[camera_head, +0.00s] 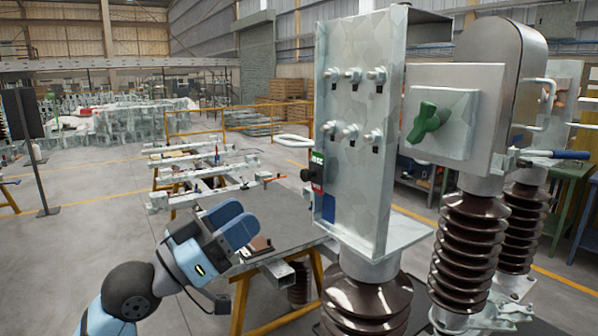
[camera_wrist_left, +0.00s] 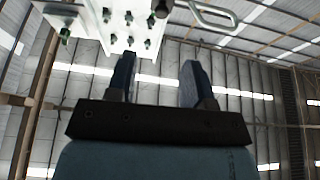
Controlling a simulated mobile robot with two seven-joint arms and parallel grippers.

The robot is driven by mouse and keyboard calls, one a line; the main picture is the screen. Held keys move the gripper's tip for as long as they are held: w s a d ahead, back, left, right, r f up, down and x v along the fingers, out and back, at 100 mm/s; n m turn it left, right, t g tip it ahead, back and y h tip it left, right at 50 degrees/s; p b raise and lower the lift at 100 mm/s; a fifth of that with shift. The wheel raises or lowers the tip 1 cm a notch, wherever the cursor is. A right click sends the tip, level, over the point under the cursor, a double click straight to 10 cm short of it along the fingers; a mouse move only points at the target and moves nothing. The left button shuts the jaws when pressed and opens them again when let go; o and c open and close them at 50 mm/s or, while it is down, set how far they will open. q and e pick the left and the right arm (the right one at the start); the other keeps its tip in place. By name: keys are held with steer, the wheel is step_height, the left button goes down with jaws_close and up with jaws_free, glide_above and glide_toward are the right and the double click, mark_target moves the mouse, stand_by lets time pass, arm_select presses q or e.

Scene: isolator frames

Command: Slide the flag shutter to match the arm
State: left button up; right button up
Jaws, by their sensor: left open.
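The flag shutter (camera_head: 317,168) sits on the left edge of the upright metal plate (camera_head: 364,100). It shows a green part with white lettering above and a red part below. A black knob (camera_head: 307,175) sticks out from it to the left; a dark round knob also shows at the top of the left wrist view (camera_wrist_left: 162,8). My left gripper (camera_head: 238,222) is open and empty, below and left of the shutter, apart from it. Its two blue fingers also show in the left wrist view (camera_wrist_left: 156,80). I cannot tell which part is the arm. My right gripper is not in view.
A grey table (camera_head: 285,232) with yellow legs stands behind my left gripper. Brown ribbed insulators (camera_head: 366,303) carry the plate and the grey housing with a green knob (camera_head: 430,122).

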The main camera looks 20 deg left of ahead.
mark_target(302, 176)
arm_select(q)
steer(key=p+x, duration=0.3)
steer(key=x, duration=0.7)
steer(key=shift+w+d+r, duration=0.1)
steer(key=shift+w+d, duration=0.05)
steer(key=shift+w, duration=0.05)
steer(key=shift+w+d+r+p, duration=0.15)
steer(key=shift+w+d+p, duration=0.3)
steer(key=shift+w, duration=0.25)
